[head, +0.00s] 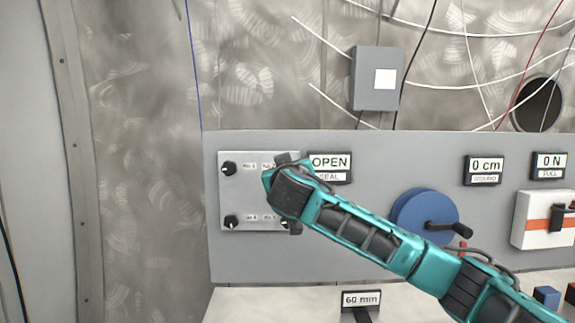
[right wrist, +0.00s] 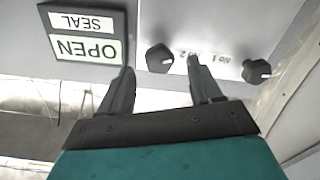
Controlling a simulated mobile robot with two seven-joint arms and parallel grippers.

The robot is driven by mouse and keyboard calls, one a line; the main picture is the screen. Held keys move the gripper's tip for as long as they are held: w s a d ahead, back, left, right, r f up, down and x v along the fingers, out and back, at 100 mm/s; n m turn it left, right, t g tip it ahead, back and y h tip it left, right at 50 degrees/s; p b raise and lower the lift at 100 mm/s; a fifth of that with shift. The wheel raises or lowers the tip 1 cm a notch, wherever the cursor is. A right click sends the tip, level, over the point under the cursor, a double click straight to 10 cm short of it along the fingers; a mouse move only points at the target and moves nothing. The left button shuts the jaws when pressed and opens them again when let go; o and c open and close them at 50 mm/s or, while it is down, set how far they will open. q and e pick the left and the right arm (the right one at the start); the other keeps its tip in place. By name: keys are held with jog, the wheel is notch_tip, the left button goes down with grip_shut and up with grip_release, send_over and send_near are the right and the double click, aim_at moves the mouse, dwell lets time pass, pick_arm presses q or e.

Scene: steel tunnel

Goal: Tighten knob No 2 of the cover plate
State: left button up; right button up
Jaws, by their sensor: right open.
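The cover plate (head: 250,192) is a light grey square on the left of the grey panel, with black knobs at its corners. My right gripper (right wrist: 160,66) is open at its upper right corner. In the right wrist view, which is upside down, knob No 2 (right wrist: 159,58) lies between the fingertips in the picture, with its label beside it. I cannot tell whether the fingers touch it. In the head view my right arm hides this knob. Knob No 1 (head: 228,169) is at the upper left; it also shows in the right wrist view (right wrist: 257,71). My left gripper is not in view.
The OPEN/SEAL sign (head: 330,168) sits close to the right of the plate. A lower left knob (head: 231,222) and a partly hidden lower right knob (head: 286,224) are below. A blue wheel with a crank (head: 420,212) is farther right. A ledge (head: 260,305) runs underneath.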

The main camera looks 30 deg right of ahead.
jog(key=shift+x, duration=1.35)
jog(key=c, duration=1)
jog(key=shift+m+b, duration=0.8)
jog(key=shift+b, duration=0.5)
jog(key=shift+c, duration=0.2)
jog(key=o, duration=0.9)
jog(key=shift+o, duration=0.7)
